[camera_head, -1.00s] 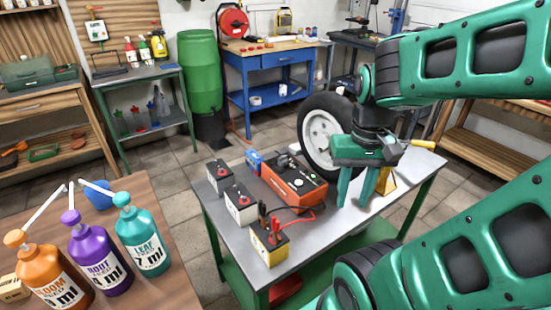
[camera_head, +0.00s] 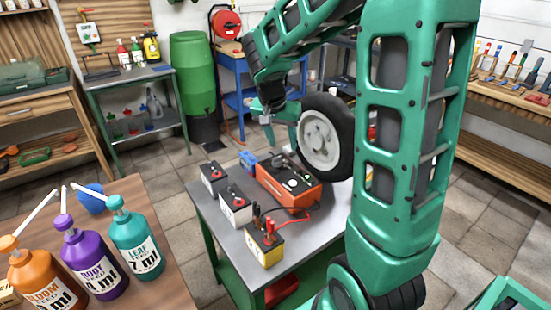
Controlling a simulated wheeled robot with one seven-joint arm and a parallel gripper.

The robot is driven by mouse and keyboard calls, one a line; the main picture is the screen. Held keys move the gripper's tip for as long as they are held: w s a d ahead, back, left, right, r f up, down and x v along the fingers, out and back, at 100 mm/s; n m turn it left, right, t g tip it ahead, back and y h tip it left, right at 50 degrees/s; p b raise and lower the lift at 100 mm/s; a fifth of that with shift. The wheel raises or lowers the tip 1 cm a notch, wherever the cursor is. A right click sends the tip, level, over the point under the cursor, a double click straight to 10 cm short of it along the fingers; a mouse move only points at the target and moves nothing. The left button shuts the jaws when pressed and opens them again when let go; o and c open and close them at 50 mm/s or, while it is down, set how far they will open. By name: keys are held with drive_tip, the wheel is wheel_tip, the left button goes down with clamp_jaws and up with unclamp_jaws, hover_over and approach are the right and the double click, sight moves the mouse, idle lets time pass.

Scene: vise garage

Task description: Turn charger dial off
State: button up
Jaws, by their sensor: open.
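The charger (camera_head: 281,190) is an orange-red box with a dark top, standing on the grey metal bench (camera_head: 320,216). Pale round controls (camera_head: 292,183) show on its top; they are too small to tell which is the dial or how it is set. Red and black leads run from the charger to clamps on the yellow-and-black battery (camera_head: 263,248) in front. My gripper (camera_head: 281,138) is open and empty, fingers pointing down, above and behind the charger in the picture and apart from it. The tire partly overlaps the space to its right.
Tiled floor (camera_head: 160,165) is clear beyond.

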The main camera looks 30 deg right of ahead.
sight(276, 158)
drive_tip(key=shift+m, duration=0.3)
drive_tip(key=w+f, duration=0.2)
drive_tip(key=f, duration=0.1)
drive_tip(key=w+d+f, duration=0.1)
drive_tip(key=w+f, duration=0.1)
drive_tip(key=f, duration=0.2)
drive_tip(key=w+d+f, duration=0.1)
drive_tip(key=w+f, duration=0.1)
drive_tip(key=f, duration=0.2)
drive_tip(key=shift+w+d+f, duration=0.1)
drive_tip(key=shift+w+f, duration=0.1)
drive_tip(key=shift+w, duration=0.15)
drive_tip(key=shift+c, duration=0.3)
drive_tip(key=c, duration=1)
drive_tip(key=shift+d, duration=0.35)
drive_tip(key=shift+a, duration=0.3)
